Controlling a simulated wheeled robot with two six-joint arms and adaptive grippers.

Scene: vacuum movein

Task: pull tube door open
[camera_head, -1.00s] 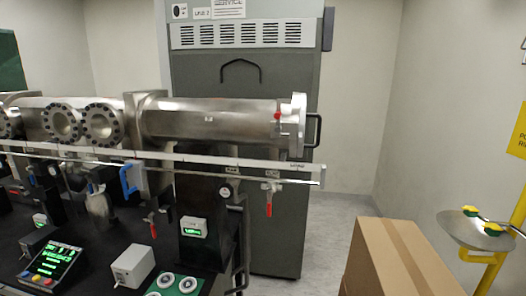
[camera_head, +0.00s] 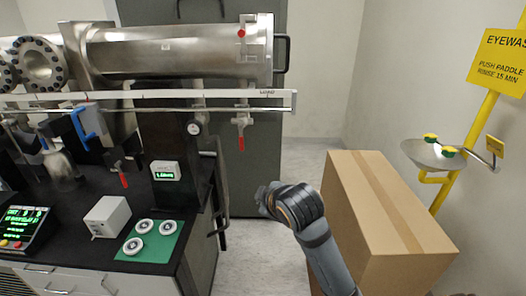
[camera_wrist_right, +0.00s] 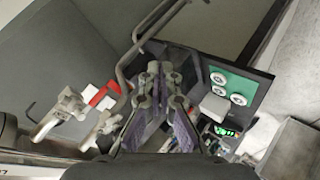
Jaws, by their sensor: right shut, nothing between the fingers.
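The steel tube (camera_head: 170,48) lies level above the bench. Its door (camera_head: 266,48) is the pale round flange at the tube's right end, with a black handle (camera_head: 284,53) on its right side. The door looks closed against the tube. My right gripper (camera_head: 268,198) is low in front of the bench's right end, well below the door and apart from it. In the right wrist view the fingers (camera_wrist_right: 160,72) are together and empty. I cannot make out the door in that view. My left gripper is not in view.
A cardboard box (camera_head: 370,200) stands right of my right arm. A rail (camera_head: 200,95) and a red-handled valve (camera_head: 242,130) sit below the tube. A yellow eyewash station (camera_head: 433,152) is at the right wall. Floor is free between bench and box.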

